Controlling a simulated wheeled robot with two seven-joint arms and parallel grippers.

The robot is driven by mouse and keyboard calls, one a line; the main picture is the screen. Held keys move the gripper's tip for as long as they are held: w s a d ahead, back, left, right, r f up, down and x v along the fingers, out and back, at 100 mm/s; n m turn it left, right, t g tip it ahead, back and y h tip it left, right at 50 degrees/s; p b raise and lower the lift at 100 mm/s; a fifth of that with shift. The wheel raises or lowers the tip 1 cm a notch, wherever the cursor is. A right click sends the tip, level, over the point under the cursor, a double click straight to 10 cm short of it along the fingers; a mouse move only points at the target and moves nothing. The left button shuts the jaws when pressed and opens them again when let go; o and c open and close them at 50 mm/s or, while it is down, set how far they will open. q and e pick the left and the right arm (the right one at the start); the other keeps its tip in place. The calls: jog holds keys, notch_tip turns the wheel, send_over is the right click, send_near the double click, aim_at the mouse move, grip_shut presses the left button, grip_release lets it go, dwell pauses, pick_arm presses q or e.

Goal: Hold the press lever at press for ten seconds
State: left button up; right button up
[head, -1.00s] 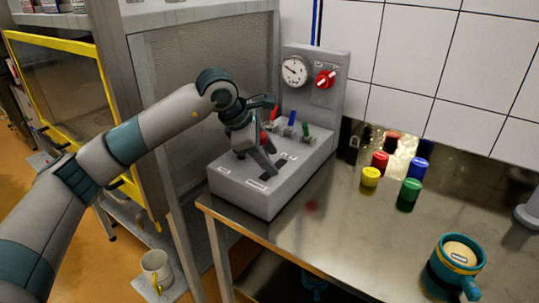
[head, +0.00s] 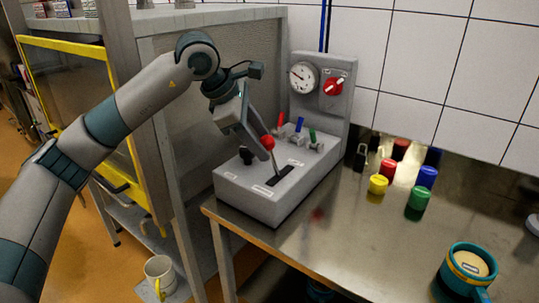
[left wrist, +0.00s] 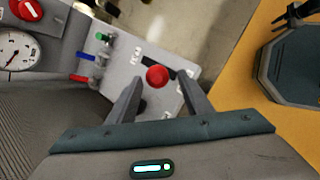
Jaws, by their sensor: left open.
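The press lever (head: 267,143) has a red ball knob on a thin shaft rising from a dark slot (head: 280,176) in the top of the grey control box (head: 240,185). My left gripper (head: 255,142) is open beside and just above the knob, with one finger close to the shaft. In the left wrist view the red knob (left wrist: 157,77) shows between the two spread fingertips of my left gripper (left wrist: 160,88), with gaps on both sides. The slot labels are too small to read.
A gauge (head: 303,77) and red dial (head: 334,87) are on the box's back panel, with small red, blue and green levers before it. Yellow (head: 378,185), red, blue and green pots and a teal mug (head: 467,272) stand on the metal table. The front middle of the table is clear.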

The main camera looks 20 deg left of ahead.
pick_arm(q)
jog(key=v, duration=0.8)
jog(key=shift+r+b, duration=0.35)
jog(key=shift+b, duration=0.05)
pick_arm(e)
jog(key=shift+s+d+f+g, duration=0.2)
jog(key=shift+s+d+g, duration=0.2)
jog(key=shift+s, duration=0.15)
pick_arm(q)
jog(key=shift+s+a, duration=0.15)
pick_arm(e)
jog(key=shift+s, duration=0.1)
